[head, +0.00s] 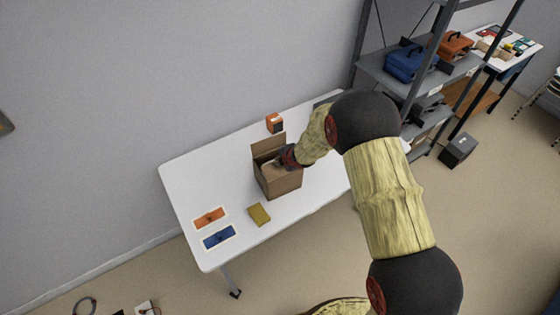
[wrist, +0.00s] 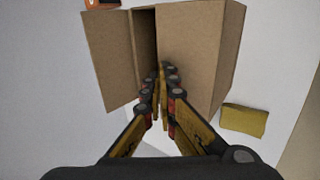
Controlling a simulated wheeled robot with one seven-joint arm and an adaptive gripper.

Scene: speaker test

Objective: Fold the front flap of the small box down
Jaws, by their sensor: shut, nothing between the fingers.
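The small brown cardboard box (head: 281,184) stands on the white table. Its back flap (head: 265,149) stands up on the wall side and shows at the left in the wrist view (wrist: 108,60). A broad cardboard panel (wrist: 195,45), seemingly the front flap, lies across the near part of the top in the wrist view. A narrow dark gap (wrist: 145,30) is left between the two. My gripper (wrist: 162,72) is shut and empty, its tips over the gap at the panel's edge; I cannot tell whether they touch it. In the head view my gripper (head: 284,160) hides part of the box top.
An orange box (head: 274,123) stands behind the small box. A yellow block (head: 259,214) lies at its front left. An orange card (head: 209,218) and a blue card (head: 219,237) lie at the left of the table (head: 185,180). A grey shelf (head: 385,72) stands to the right.

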